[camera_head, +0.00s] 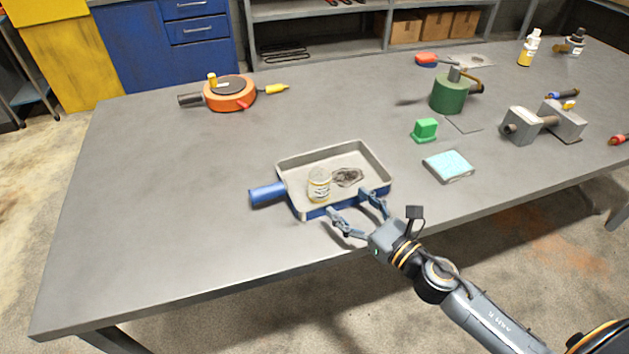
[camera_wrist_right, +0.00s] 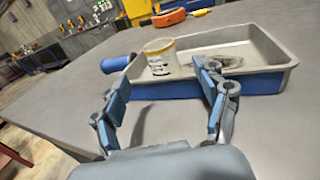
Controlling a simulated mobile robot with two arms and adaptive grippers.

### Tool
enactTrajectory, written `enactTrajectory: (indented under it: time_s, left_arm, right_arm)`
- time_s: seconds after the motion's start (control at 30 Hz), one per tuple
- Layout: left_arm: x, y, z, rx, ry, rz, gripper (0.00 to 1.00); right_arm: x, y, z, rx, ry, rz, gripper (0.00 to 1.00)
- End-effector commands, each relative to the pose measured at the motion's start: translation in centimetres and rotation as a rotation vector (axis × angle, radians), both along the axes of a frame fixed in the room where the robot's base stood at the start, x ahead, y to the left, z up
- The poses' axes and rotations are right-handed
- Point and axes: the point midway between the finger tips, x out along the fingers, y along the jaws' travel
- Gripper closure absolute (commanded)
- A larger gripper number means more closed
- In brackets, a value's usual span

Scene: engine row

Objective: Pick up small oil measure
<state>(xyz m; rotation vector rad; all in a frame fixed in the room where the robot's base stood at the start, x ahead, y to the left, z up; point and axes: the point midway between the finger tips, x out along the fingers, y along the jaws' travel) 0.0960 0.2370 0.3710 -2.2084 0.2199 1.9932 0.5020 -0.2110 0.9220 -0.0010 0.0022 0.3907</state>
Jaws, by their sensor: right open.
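The small oil measure looks like the small pale cup with a yellowish band (camera_head: 318,185), standing upright in the grey and blue tray (camera_head: 292,192). It also shows in the right wrist view (camera_wrist_right: 160,58), beyond and between my fingers. My right gripper (camera_head: 358,212) is open and empty at the tray's near side, apart from the cup. In the right wrist view its two blue-padded fingers (camera_wrist_right: 163,90) are spread wide. My left gripper is not in view.
The tray has a blue handle (camera_head: 267,194) on its left and a dark oily patch (camera_head: 347,177) inside. An orange round tool (camera_head: 230,94) sits back left. The table's left is clear.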

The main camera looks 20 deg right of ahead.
Motion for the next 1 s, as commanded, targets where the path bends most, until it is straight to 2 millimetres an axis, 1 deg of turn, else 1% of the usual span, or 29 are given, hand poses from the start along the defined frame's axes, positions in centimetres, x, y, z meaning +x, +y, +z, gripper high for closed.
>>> enactTrajectory:
  time_s: [0.03, 0.1, 0.2, 0.3, 0.47, 0.57, 0.7, 0.8, 0.9, 1.0]
  left_arm:
    - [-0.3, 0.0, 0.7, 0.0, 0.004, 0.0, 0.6]
    - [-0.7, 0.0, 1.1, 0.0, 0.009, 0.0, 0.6]
    - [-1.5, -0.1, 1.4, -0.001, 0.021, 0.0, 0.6]
    - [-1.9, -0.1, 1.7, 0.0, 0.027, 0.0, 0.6]
    - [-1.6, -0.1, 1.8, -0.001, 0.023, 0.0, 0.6]
    - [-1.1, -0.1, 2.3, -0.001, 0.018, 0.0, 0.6]
    - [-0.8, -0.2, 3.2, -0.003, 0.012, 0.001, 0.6]
    - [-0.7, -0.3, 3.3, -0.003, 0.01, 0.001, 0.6]
    - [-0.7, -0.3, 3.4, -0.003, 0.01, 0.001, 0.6]
    - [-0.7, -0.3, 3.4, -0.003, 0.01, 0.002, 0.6]
  right_arm:
    - [1.0, 0.4, 0.5, 0.0, -0.003, 0.0, 0.27]
    - [2.2, 0.9, 0.5, 0.002, -0.004, -0.001, 0.27]
    - [3.8, 1.5, 0.4, 0.0, -0.003, -0.001, 0.27]
    - [4.9, 2.0, 0.2, 0.002, -0.001, -0.001, 0.27]
    - [5.8, 2.4, 0.1, 0.0, 0.0, 0.0, 0.27]
    - [6.6, 2.8, 0.3, 0.003, -0.001, -0.001, 0.27]
    - [8.6, 3.6, 0.4, 0.003, -0.001, -0.002, 0.27]
    - [9.8, 4.1, 0.2, 0.001, -0.001, -0.001, 0.27]
    - [10.4, 4.4, 0.1, 0.0, 0.0, 0.0, 0.27]
    - [10.5, 4.4, 0.0, 0.0, 0.001, 0.0, 0.27]
